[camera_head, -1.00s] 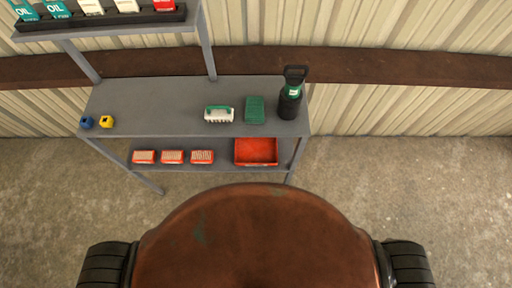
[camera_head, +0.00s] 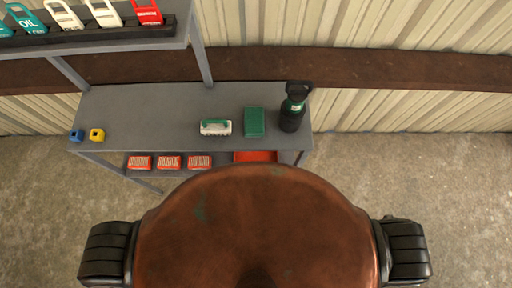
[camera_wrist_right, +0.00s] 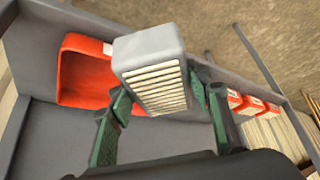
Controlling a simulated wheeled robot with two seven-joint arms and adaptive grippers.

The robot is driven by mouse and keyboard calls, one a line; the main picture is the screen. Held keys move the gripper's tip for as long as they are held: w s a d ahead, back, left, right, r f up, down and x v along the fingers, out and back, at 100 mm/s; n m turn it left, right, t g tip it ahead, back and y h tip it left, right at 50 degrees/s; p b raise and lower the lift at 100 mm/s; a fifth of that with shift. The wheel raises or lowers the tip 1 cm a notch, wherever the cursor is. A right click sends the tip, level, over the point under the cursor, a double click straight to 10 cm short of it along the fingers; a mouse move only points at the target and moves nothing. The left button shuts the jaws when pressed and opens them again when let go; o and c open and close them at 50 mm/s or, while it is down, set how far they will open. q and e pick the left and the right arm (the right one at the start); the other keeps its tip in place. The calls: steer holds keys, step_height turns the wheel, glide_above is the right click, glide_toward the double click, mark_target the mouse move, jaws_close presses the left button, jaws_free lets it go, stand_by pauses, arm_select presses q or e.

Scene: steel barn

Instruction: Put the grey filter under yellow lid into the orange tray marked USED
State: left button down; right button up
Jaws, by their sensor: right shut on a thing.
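My right gripper (camera_wrist_right: 160,102) is shut on a grey filter (camera_wrist_right: 152,60), a block with pale slats on one face, in the right wrist view. The filter is held in front of part of the orange tray (camera_wrist_right: 82,80), which appears empty where visible. The tray has a small pale label, too small to read. In the head view the tray (camera_head: 255,156) is on the lower shelf, mostly hidden by my body. My left gripper is out of view.
Several red slatted blocks (camera_head: 169,162) line the lower shelf left of the tray. Open floor (camera_head: 440,170) lies right.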

glide_toward(253, 153)
steer(key=w+a+r, duration=0.1)
steer(key=a+r, duration=0.1)
steer(key=shift+w+f+b, duration=0.25)
steer(key=shift+f+b, duration=0.45)
steer(key=shift+f, duration=1.25)
steer(key=shift+w+f+b, duration=0.15)
steer(key=shift+f+b, duration=0.15)
steer(key=shift+f, duration=0.55)
steer(key=shift+w+f+b, duration=0.1)
steer(key=shift+f+b, duration=0.2)
steer(key=shift+f, duration=0.55)
steer(key=o, duration=1.3)
steer(key=shift+f, duration=0.1)
steer(key=p+v, duration=0.2)
steer(key=v, duration=0.5)
steer(key=shift+s+r, duration=0.15)
steer(key=shift+r, duration=0.2)
